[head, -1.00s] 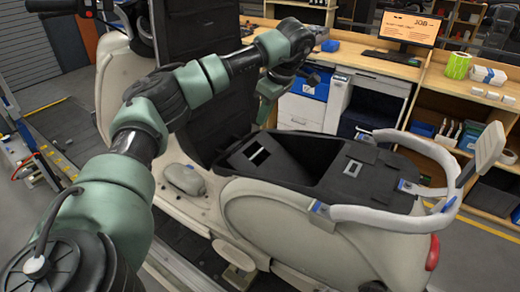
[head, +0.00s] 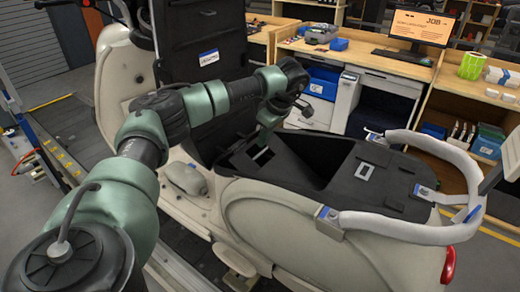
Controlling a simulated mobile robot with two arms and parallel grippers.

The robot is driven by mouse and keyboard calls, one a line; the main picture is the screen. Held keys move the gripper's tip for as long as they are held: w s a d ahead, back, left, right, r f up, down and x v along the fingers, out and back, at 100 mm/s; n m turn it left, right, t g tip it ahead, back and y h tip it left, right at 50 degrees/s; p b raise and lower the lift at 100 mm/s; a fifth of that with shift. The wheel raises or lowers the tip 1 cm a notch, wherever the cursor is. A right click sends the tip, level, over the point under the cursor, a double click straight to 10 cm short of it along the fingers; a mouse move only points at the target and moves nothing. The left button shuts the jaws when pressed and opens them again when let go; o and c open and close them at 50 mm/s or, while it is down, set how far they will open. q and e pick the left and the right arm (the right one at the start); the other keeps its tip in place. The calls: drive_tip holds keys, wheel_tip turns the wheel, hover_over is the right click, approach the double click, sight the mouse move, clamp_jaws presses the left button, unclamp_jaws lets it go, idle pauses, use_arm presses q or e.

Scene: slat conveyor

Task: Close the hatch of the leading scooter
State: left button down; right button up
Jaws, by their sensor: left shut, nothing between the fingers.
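A cream scooter (head: 290,225) fills the middle, with an open black storage bay (head: 330,165). Its hatch (head: 205,45), a black panel with a white and blue label, stands upright at the bay's left end. My left arm reaches in from the left, crossing in front of the hatch's lower part. My left gripper (head: 270,116) points down near the bay's far left edge, to the right of the hatch. It is shut and empty; its fingertips are small and partly hidden, and I cannot tell if they touch anything. My right gripper is out of view.
A padded white grab rail (head: 455,165) curves around the scooter's rear. Wooden workbenches (head: 350,52) with drawers, shelves and a monitor (head: 415,25) stand behind. A yellow floor line and grey floor show at the left.

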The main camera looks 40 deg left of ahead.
sight(259, 155)
use_arm(q)
drive_tip(key=p+x, duration=0.1)
drive_tip(key=x, duration=0.1)
drive_tip(key=p+x, duration=0.1)
drive_tip(key=x, duration=0.2)
drive_tip(key=shift+w+d+f, duration=0.1)
drive_tip(key=shift+w+f, duration=0.05)
drive_tip(key=shift+f, duration=0.8)
drive_tip(key=shift+f, duration=0.35)
wheel_tip(259, 155, down, 7)
drive_tip(key=a+h+b, duration=0.2)
drive_tip(key=b, duration=0.4)
drive_tip(key=shift+s+h, duration=0.3)
